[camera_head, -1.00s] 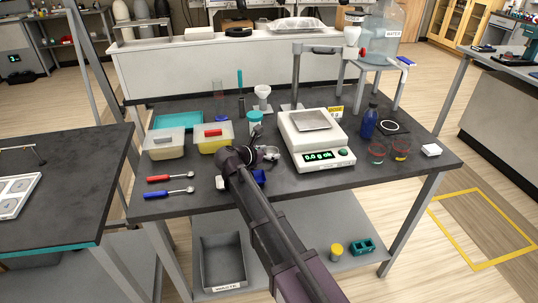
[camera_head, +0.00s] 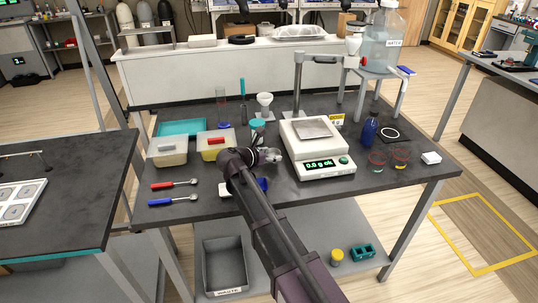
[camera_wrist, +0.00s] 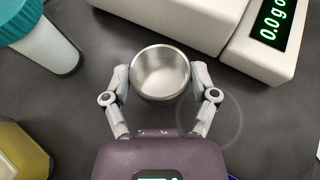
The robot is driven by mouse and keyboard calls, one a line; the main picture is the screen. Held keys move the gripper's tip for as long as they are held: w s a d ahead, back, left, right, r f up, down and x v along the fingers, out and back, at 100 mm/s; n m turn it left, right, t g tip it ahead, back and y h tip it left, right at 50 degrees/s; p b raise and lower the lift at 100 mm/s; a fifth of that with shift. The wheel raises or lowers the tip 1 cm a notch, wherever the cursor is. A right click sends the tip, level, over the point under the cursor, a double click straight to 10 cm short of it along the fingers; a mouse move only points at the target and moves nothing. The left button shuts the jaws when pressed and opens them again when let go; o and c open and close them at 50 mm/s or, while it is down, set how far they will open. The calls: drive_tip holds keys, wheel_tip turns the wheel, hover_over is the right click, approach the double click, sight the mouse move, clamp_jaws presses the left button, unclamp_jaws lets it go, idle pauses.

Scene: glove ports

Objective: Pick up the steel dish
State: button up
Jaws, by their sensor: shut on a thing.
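The steel dish (camera_wrist: 160,96) is a small round silver cup, seen from above in the wrist view. It is empty and its open mouth faces the camera. My gripper (camera_wrist: 160,77) has one finger on each side of the dish, both touching its outer wall, so it is shut on the dish. In the head view my gripper (camera_head: 270,156) is over the dark table, left of the scale, and my arm hides part of it. Whether the dish touches the table cannot be told.
The white scale (camera_head: 318,160) reading 0.0 g stands right of my gripper; it also shows in the wrist view (camera_wrist: 270,50). A teal-lidded jar (camera_wrist: 40,40) and a yellow container (camera_wrist: 18,145) are to the left. Red-handled (camera_head: 164,185) and blue-handled (camera_head: 162,201) spoons lie at the front left.

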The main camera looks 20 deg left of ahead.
drive_tip(key=shift+r+p, duration=0.35)
drive_tip(key=shift+r, duration=0.3)
drive_tip(key=s+a, duration=0.3)
drive_tip(key=s, duration=0.1)
drive_tip(key=s+a, duration=0.3)
drive_tip(key=s, duration=0.2)
drive_tip(key=s+a+r+p, duration=0.1)
drive_tip(key=s+a, duration=0.1)
drive_tip(key=s, duration=0.2)
drive_tip(key=shift+s+a, duration=0.2)
drive_tip(key=shift+a, duration=0.2)
